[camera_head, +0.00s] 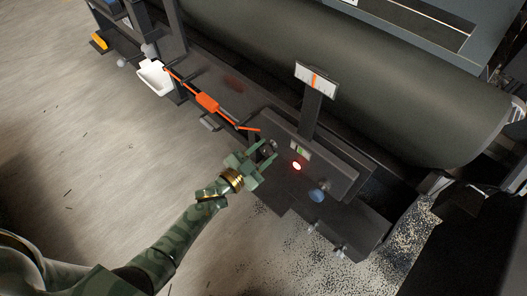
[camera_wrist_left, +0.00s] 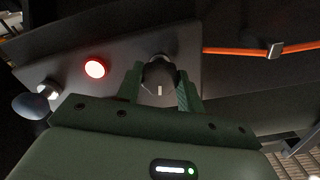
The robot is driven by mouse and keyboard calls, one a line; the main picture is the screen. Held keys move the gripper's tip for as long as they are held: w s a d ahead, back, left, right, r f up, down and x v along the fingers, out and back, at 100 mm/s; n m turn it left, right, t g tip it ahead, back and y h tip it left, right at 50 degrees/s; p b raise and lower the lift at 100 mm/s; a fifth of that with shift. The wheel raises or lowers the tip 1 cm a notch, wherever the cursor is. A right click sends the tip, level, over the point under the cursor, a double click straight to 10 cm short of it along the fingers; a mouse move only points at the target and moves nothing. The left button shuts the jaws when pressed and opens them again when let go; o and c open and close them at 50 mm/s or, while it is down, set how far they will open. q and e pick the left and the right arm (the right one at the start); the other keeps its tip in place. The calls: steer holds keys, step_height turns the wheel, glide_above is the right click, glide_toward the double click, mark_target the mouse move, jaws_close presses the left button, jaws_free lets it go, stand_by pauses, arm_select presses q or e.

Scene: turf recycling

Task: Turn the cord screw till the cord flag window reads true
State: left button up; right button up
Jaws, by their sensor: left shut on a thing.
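The cord screw (camera_wrist_left: 159,76) is a dark round knob with a short white mark on its face, seen in the left wrist view. My left gripper (camera_wrist_left: 160,88) is shut on it, one green finger on each side. In the head view the left gripper (camera_head: 266,151) reaches the left end of the dark panel and partly hides the screw. A small window (camera_head: 300,148) with pale and green parts sits on the panel just right of the gripper; its reading is too small to tell. The orange cord (camera_head: 207,102) runs left from near the screw. My right gripper is in neither view.
A red lamp (camera_head: 297,166) glows on the panel, and a blue-grey knob (camera_head: 317,195) sits beyond it. A white gauge plate (camera_head: 317,77) with an orange mark stands on a post. A large dark green roll (camera_head: 350,70) lies behind. A white tray (camera_head: 154,77) is at upper left.

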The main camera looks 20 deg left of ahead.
arm_select(q)
steer(key=m, duration=0.2)
steer(key=shift+f+m, duration=0.1)
steer(key=shift+m, duration=0.2)
steer(key=shift+m+b, duration=0.4)
steer(key=shift+m, duration=1.2)
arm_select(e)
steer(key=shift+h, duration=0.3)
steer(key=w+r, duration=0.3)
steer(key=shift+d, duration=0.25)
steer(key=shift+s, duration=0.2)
arm_select(q)
steer(key=shift+s, duration=0.1)
steer(key=o, duration=1)
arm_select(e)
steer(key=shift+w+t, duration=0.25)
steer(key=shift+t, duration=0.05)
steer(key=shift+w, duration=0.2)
